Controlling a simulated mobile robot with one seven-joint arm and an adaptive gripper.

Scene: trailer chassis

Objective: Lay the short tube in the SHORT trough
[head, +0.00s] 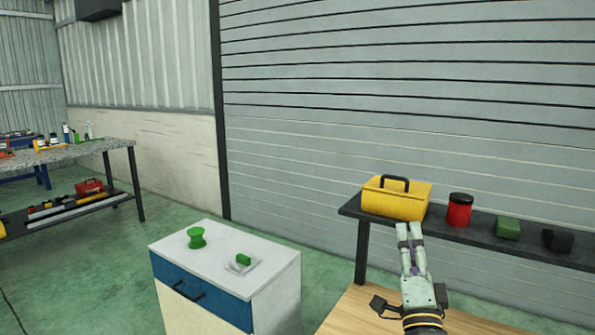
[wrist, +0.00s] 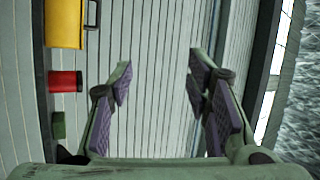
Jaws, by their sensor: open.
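My gripper (head: 410,232) is raised in front of the grey slatted shutter, above a wooden surface (head: 365,312). In the wrist view its two fingers (wrist: 160,72) stand wide apart with nothing between them. I cannot make out the short tube or the SHORT trough in either view. Much of the wooden surface is cut off by the lower edge of the head view and partly covered by my arm.
A dark shelf (head: 480,228) carries a yellow toolbox (head: 395,201), red can (head: 459,211), green block (head: 507,228) and black block (head: 558,241). A white-topped cabinet (head: 212,240) holds a green spool (head: 196,238) and small green piece (head: 243,259). A cluttered workbench (head: 75,152) stands left; green floor lies between.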

